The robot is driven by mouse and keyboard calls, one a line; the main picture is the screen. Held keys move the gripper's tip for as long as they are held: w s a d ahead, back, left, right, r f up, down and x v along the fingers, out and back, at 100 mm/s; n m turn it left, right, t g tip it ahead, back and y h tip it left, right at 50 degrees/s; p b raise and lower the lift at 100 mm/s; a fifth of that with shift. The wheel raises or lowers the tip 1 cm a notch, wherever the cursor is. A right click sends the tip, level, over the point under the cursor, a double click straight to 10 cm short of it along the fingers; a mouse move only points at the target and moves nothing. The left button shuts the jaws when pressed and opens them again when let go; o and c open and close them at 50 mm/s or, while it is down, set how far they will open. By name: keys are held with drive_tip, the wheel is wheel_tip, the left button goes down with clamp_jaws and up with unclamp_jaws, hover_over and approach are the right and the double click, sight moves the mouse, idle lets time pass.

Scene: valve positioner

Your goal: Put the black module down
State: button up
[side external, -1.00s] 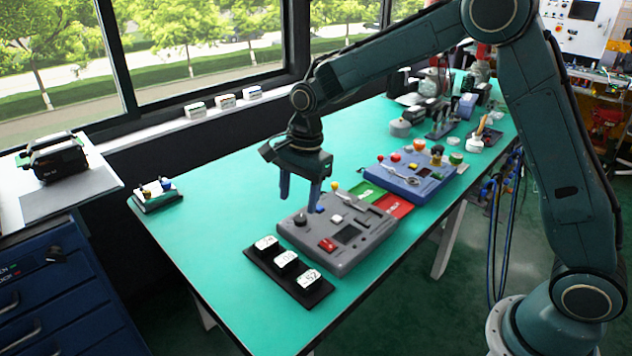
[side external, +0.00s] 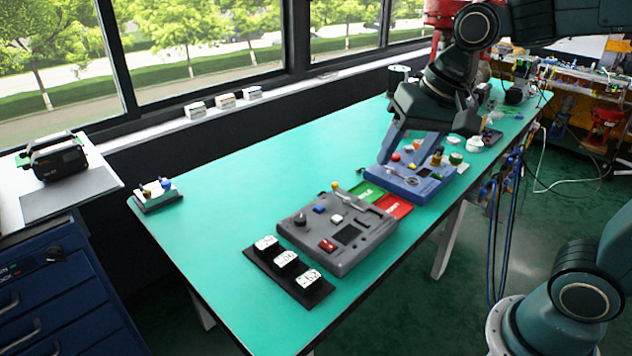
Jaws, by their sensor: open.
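My gripper (side external: 410,157) is open, its blue fingers pointing down over the blue device (side external: 405,189) at the right of the table. I cannot make out anything held between the fingers. Several small coloured knobs and parts sit on the blue device, partly behind the fingers. I cannot tell which thing is the black module.
A grey device (side external: 300,235) with a dark screen and a red part lies mid-table. Green (side external: 361,193) and red (side external: 395,206) mats lie between the two devices. A small stand (side external: 157,195) is at the far left. The table's left half is mostly clear.

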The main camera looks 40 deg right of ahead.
drive_tip(key=s+d+n+t, duration=0.1)
drive_tip(key=s+n, duration=0.4)
drive_tip(key=s, duration=0.6)
drive_tip(key=shift+s+d+f+n+t+h, duration=0.2)
drive_tip(key=shift+d+f+n+t+h, duration=0.15)
drive_tip(key=shift+d, duration=0.25)
drive_tip(key=o, duration=0.7)
drive_tip(key=shift+w, duration=0.1)
drive_tip(key=o, duration=0.3)
drive_tip(key=shift+w+r+n, duration=0.15)
drive_tip(key=shift+n, duration=0.1)
drive_tip(key=w+a+r+n+g, duration=0.2)
drive_tip(key=w+n, duration=0.3)
drive_tip(key=w, duration=0.2)
drive_tip(key=w+a+r+n+g, duration=0.1)
drive_tip(key=w+a+r+n, duration=0.1)
drive_tip(key=w+n, duration=0.3)
drive_tip(key=w+a+f+n+g, duration=0.1)
drive_tip(key=w+a+n, duration=0.1)
drive_tip(key=w, duration=0.2)
drive_tip(key=w+a+f+n, duration=0.2)
drive_tip(key=w+a+n, duration=0.1)
drive_tip(key=w, duration=0.1)
drive_tip(key=w+a+f+n+g, duration=0.1)
drive_tip(key=w+a+n, duration=0.1)
drive_tip(key=w, duration=0.2)
drive_tip(key=shift+w+a+f+n+g, duration=0.15)
drive_tip(key=shift+f+n+g, duration=0.05)
drive_tip(key=shift+n+g, duration=0.15)
